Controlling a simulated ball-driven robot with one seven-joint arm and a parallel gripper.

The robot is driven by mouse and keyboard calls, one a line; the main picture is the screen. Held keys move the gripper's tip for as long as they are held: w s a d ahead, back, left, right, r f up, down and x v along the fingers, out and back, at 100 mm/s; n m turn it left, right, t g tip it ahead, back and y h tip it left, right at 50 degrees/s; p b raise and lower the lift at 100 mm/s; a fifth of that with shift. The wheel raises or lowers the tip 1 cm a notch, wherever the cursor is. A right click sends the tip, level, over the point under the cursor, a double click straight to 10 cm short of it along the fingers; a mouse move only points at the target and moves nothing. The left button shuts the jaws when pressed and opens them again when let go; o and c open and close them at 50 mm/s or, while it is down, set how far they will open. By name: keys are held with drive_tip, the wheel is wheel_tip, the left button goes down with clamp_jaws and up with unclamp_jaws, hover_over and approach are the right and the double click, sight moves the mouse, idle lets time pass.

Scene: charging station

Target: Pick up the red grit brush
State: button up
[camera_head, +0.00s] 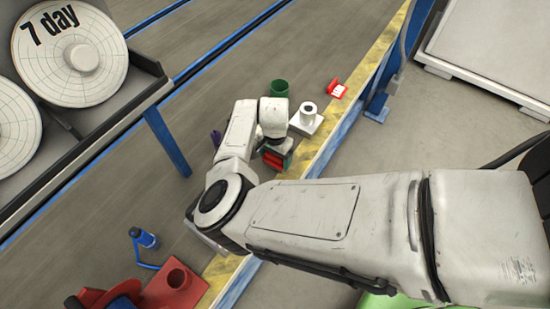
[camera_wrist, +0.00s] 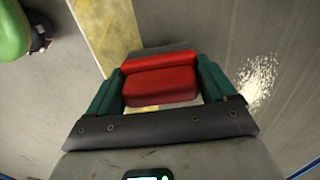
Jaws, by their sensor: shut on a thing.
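The red grit brush (camera_wrist: 160,85) is a red block with a darker grey edge behind it in the wrist view. My gripper (camera_wrist: 163,72) has its two green fingers on the left and right sides of the brush and is shut on it. In the head view my gripper (camera_head: 274,156) is over the grey surface beside the yellow edge strip, with a little of the red brush showing between the fingers. Most of the brush is hidden there by my arm. I cannot tell whether it is clear of the surface.
A green cup (camera_head: 278,88), a white holder (camera_head: 307,118) and a small red object (camera_head: 337,89) stand near the gripper. The surface left of the gripper is mostly free.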

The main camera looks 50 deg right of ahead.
drive_tip(key=s+a+r+p, duration=0.2)
drive_tip(key=s+a+r, duration=0.2)
drive_tip(key=s+r, duration=0.7)
drive_tip(key=shift+s+r, duration=0.2)
drive_tip(key=shift+s, duration=1)
drive_tip(key=o, duration=0.5)
drive_tip(key=c, duration=0.4)
drive_tip(key=shift+w+a, duration=0.1)
